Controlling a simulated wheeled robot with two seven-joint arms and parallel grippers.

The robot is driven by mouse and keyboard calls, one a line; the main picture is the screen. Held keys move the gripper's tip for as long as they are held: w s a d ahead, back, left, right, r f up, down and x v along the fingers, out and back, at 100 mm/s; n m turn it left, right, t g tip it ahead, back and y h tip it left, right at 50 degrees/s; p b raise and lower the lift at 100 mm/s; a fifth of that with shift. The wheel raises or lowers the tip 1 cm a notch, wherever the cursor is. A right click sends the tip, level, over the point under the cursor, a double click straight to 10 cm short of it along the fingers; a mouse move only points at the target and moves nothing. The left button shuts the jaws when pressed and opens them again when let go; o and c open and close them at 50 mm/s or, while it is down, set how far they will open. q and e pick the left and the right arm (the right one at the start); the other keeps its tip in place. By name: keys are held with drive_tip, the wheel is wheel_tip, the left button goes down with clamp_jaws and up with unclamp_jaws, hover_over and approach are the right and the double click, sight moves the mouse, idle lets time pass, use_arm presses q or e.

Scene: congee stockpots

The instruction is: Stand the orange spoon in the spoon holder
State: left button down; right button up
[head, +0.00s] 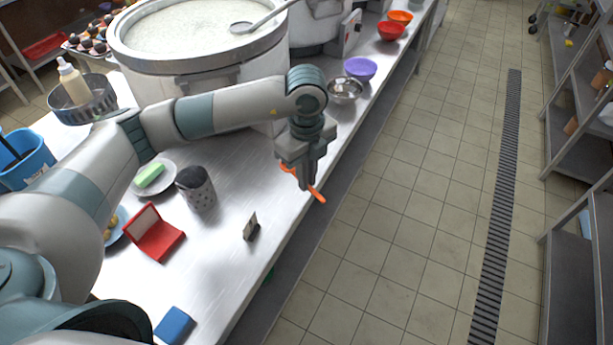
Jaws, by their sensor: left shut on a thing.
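My left gripper (306,180) reaches in from the left and points down near the right edge of the steel counter. It is shut on the orange spoon (317,193), whose ends stick out on both sides of the fingers. The middle of the spoon is hidden by the fingers. The spoon holder (201,197), a grey perforated cylinder with a dark upper part, stands upright on the counter, left of the gripper and apart from it. I cannot see clearly into the holder. My right gripper is not in view.
A large stockpot (190,83) stands behind my left arm. A plate with a green block (150,176), a red open case (155,236), a small dark stand (250,227) and a blue block (175,325) surround the holder. Bowls, including a purple one (360,68), line the far edge.

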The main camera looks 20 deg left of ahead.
use_arm(q)
drive_tip(key=s+a+r+n, duration=0.1)
drive_tip(key=s+r+n, duration=0.2)
drive_tip(key=n, duration=0.9)
drive_tip(key=s+a+r+n, duration=0.1)
drive_tip(key=s+r+n, duration=0.2)
drive_tip(key=s+n, duration=0.3)
drive_tip(key=n, duration=0.5)
drive_tip(key=shift+a+r+n, duration=0.3)
drive_tip(key=shift+a+n, duration=0.05)
drive_tip(key=shift+n, duration=0.05)
idle(0.5)
